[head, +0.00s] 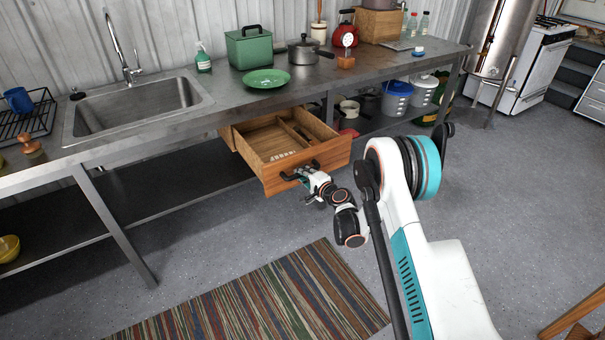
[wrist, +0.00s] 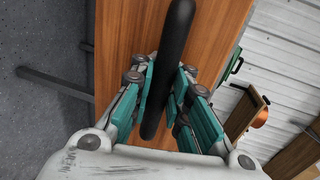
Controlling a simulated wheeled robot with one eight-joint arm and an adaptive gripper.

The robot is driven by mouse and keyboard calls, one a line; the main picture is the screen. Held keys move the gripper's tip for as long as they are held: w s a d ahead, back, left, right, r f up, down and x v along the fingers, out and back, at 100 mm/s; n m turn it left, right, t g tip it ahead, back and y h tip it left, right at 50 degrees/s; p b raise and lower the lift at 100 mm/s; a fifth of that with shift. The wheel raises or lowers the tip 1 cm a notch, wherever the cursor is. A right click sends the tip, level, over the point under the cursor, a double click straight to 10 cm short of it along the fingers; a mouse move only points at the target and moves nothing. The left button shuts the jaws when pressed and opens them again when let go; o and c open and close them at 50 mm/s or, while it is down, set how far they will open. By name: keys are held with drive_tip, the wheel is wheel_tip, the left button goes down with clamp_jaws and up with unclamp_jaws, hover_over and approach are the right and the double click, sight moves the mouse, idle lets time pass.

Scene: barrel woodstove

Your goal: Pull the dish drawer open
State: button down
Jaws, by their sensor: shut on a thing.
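The dish drawer (head: 318,158) is a wooden drawer under the metal counter, and it stands pulled out with its inside showing. Inside are wooden dividers and a pale slatted item (head: 282,156). Its dark bar handle (head: 289,177) is on the front face. My gripper (head: 305,174) is at the handle. In the wrist view my gripper (wrist: 166,100) has its teal fingers on both sides of the black handle (wrist: 168,65), shut on it. The drawer's wooden front (wrist: 125,40) lies behind the handle.
The metal counter (head: 170,130) holds a sink, a green plate (head: 266,79), a green box and a pot. Buckets (head: 396,98) stand on the lower shelf at right. A counter leg (head: 115,225) stands left. A striped rug (head: 260,300) lies on the floor before the drawer.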

idle(0.4)
drive_tip(key=c, duration=1.9)
unclamp_jaws()
drive_tip(key=shift+s, duration=0.1)
drive_tip(key=shift+d, duration=0.1)
drive_tip(key=v, duration=0.7)
drive_tip(key=shift+s+d, duration=0.1)
drive_tip(key=shift+s, duration=0.1)
